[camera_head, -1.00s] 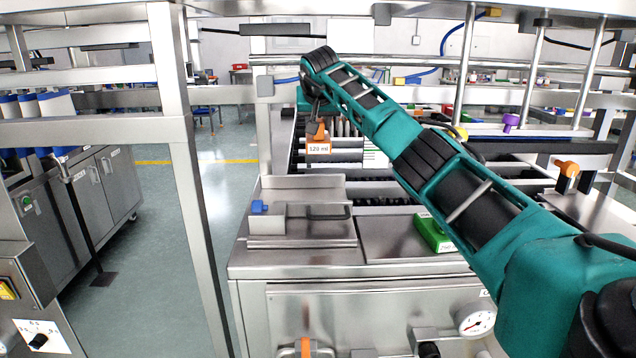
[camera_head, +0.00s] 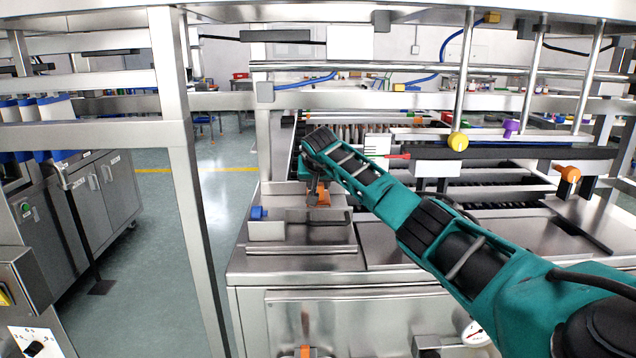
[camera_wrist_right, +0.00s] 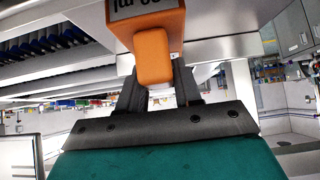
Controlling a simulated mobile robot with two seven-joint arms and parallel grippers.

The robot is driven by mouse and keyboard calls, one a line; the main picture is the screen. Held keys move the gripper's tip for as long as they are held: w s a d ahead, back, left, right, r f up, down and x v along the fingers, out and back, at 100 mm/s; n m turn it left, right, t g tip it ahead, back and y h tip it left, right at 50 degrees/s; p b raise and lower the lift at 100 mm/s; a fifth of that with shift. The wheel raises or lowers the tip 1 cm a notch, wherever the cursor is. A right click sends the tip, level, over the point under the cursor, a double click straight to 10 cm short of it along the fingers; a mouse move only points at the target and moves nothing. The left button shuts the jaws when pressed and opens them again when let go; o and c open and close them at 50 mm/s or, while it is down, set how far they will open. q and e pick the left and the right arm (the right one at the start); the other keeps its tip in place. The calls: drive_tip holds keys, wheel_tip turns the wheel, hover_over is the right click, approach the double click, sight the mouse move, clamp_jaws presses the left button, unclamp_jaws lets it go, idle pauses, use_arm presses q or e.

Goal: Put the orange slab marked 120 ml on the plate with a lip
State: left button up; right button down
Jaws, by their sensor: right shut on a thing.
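The orange slab (camera_head: 323,197) is in my right gripper (camera_head: 316,184), over the back part of the steel plate with a lip (camera_head: 300,249) at the left of the machine top. My gripper and wrist hide part of the slab, and I cannot tell whether it touches the plate. In the right wrist view, the slab (camera_wrist_right: 152,52) sits between the dark fingers of the right gripper (camera_wrist_right: 160,84), which are shut on it. Part of its label shows upside down with "ml". My left gripper is not in view.
A blue knob (camera_head: 258,212) stands at the plate's left end. A steel upright (camera_head: 188,190) is left of the machine and rails cross above. Racks with dark slots lie behind. A yellow knob (camera_head: 458,141) and an orange knob (camera_head: 570,173) are to the right.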

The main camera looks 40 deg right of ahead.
drive_tip(key=c, duration=0.8)
unclamp_jaws()
drive_tip(key=shift+f, duration=0.1)
drive_tip(key=shift+s+a+r, duration=0.1)
drive_tip(key=shift+a+r, duration=0.05)
drive_tip(key=shift+r, duration=0.25)
drive_tip(key=v, duration=1.1)
drive_tip(key=shift+s+a+r, duration=0.1)
drive_tip(key=shift+s+a, duration=0.05)
drive_tip(key=shift+s, duration=0.1)
